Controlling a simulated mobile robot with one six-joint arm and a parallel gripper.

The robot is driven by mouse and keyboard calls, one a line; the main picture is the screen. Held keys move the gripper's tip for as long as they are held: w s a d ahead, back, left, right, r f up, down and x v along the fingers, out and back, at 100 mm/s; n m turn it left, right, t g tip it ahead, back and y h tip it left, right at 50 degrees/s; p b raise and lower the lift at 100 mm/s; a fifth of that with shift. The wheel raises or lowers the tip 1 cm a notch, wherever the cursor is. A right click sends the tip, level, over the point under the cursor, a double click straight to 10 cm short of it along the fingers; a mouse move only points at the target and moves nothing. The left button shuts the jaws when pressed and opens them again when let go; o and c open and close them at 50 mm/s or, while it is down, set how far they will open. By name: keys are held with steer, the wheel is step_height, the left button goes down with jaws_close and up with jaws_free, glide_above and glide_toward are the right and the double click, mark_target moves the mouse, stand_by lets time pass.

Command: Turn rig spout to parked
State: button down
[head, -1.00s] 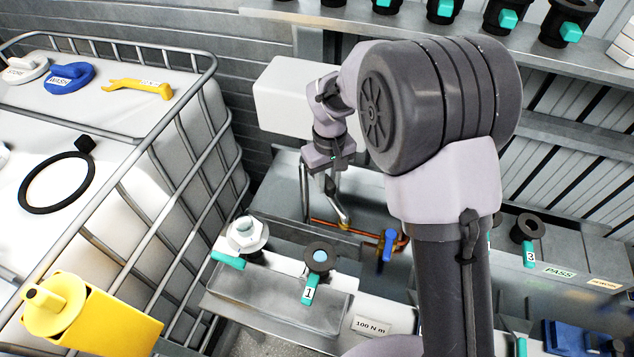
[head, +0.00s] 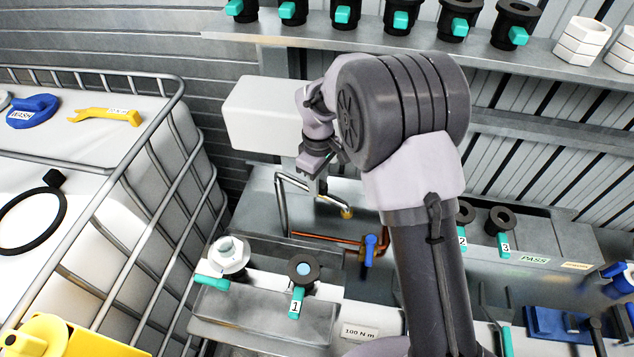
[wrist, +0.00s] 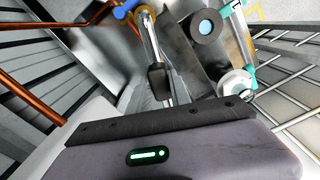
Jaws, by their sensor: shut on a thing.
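The rig spout (head: 281,205) is a bent chrome pipe over the grey rig trough. It rises at the left, bends at the top and runs right to a brass-coloured end (head: 346,212). In the wrist view the chrome spout (wrist: 150,42) runs from the brass end at the top down to my gripper. My gripper (head: 322,183) is shut on the spout's pipe; its dark finger (wrist: 157,80) covers part of the pipe. The contact itself is small and partly hidden in the head view. I see no mark for the parked position.
A blue-handled valve (head: 370,249) on copper pipe (head: 325,238) stands just right of the spout. A white box (head: 262,115) is behind my wrist. In front are a white fitting (head: 229,255) and a black collar marked 1 (head: 303,267). A caged tank (head: 90,130) stands left.

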steer(key=shift+r, duration=0.1)
steer(key=c, duration=1.2)
jaws_free()
steer(key=shift+w, duration=0.1)
step_height(320, 180, up, 17)
steer(key=shift+r, duration=0.15)
